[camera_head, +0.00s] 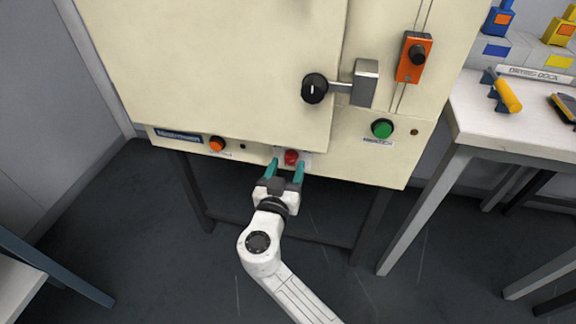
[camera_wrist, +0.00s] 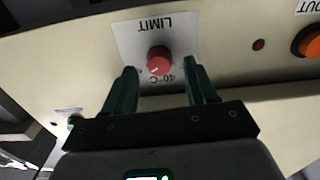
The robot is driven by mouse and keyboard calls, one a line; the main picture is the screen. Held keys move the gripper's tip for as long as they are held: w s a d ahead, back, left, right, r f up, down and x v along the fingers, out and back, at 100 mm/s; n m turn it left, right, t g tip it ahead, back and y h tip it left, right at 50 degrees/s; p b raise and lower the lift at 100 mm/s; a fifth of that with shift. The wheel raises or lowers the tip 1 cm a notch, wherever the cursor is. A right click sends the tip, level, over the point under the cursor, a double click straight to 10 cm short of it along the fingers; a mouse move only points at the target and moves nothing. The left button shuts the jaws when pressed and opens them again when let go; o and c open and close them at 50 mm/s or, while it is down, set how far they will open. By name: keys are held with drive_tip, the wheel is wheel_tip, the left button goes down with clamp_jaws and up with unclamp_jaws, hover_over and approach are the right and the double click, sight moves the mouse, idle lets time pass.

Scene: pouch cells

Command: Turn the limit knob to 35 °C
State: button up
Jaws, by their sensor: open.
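The limit knob (camera_head: 291,157) is a small red knob on the lower front panel of the cream cabinet. It also shows in the wrist view (camera_wrist: 159,61), on a white plate (camera_wrist: 183,33) marked LIMIT, upside down, with a 40 °C mark. A pale pointer line shows on the knob; its exact setting is too small to read. My gripper (camera_head: 286,166) is open, its two teal fingers pointing at the panel. In the wrist view the fingers (camera_wrist: 160,82) stand on either side below the knob, with no visible contact.
On the cabinet (camera_head: 220,70) are an orange button (camera_head: 217,144), a green button (camera_head: 382,128), a black door knob (camera_head: 314,88) with a metal latch, and an orange switch box (camera_head: 413,57). A white table (camera_head: 480,130) stands at right. The floor below the cabinet is open.

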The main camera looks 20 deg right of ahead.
drive_tip(key=shift+x, duration=0.8)
drive_tip(key=shift+c, duration=0.2)
drive_tip(key=c, duration=1)
